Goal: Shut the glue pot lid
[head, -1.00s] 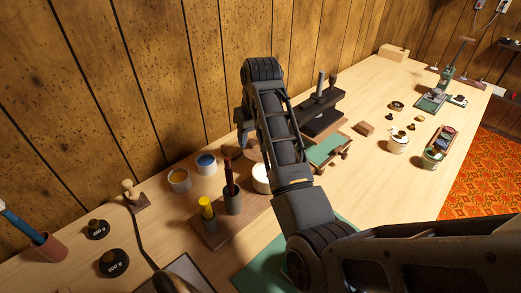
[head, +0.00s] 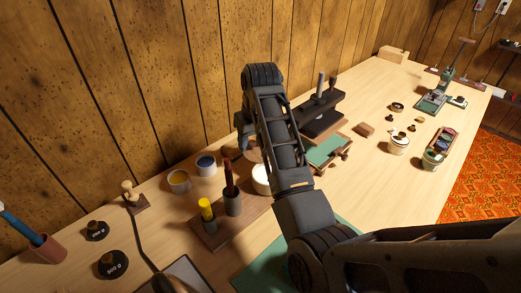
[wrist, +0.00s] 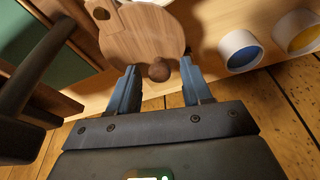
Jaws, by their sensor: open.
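The glue pot (head: 262,181) is a white pot, partly hidden behind my arm in the head view. Its round wooden lid (wrist: 135,38) fills the top middle of the wrist view, and a sliver of it shows in the head view (head: 251,155). The lid seems raised at the wall side of the pot, standing open. A brown ball knob (wrist: 159,71) sits on the lid's edge. My gripper (wrist: 160,88) is open, with one blue finger on each side of the knob. I cannot tell whether the fingers touch it.
A blue paint pot (head: 206,165) and a yellow one (head: 179,181) stand left of the glue pot. A wooden block with dark cups (head: 233,203) stands in front. A dark press (head: 321,115) is to the right. The plank wall (head: 150,90) is close behind.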

